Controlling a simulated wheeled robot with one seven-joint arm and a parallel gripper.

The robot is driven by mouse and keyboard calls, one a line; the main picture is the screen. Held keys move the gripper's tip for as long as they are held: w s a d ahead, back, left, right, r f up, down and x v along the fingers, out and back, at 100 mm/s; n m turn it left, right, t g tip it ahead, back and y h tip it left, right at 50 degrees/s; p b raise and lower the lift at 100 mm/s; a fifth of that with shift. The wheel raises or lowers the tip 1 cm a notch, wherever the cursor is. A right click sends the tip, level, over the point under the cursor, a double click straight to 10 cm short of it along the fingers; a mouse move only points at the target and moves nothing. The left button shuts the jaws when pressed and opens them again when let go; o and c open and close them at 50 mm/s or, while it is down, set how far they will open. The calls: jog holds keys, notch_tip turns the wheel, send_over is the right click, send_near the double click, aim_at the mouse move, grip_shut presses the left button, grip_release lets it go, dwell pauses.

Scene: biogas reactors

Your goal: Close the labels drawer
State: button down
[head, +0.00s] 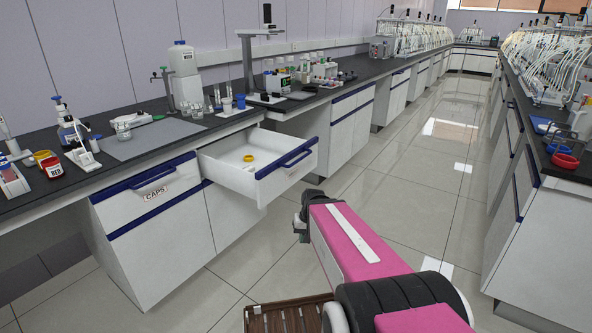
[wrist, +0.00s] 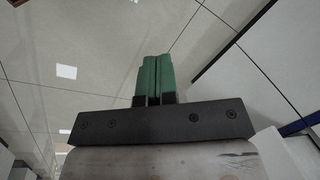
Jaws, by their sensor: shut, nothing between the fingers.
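One drawer (head: 283,172) stands pulled out from the left bench in the head view. Its front is white with a dark blue handle rail, and a small yellow ring-shaped item (head: 249,158) lies inside. I cannot read a label on its front from here. The drawer beside it, marked CAPS (head: 155,193), is shut. My pink arm reaches toward the floor right of the open drawer. My gripper (wrist: 156,75) shows in the wrist view with its green fingers together and nothing between them. It is over bare floor, apart from the drawer.
The left bench top (head: 206,132) carries bottles, beakers, a grey mat and instruments. A second bench (head: 548,220) runs along the right side. The tiled aisle (head: 405,175) between them is clear. A brown slatted surface (head: 285,316) shows at the bottom.

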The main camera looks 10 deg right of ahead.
jog(key=w+r+m+t+y, duration=0.1)
jog(key=w+m+t+y, duration=0.1)
jog(key=w+y, duration=0.3)
jog(key=m+t+y, duration=0.6)
jog(key=t, duration=0.4)
send_near(293, 167)
jog(key=x, duration=0.7)
jog(key=shift+w+a, duration=0.1)
jog(key=shift+w, duration=0.2)
jog(key=shift+a, duration=0.1)
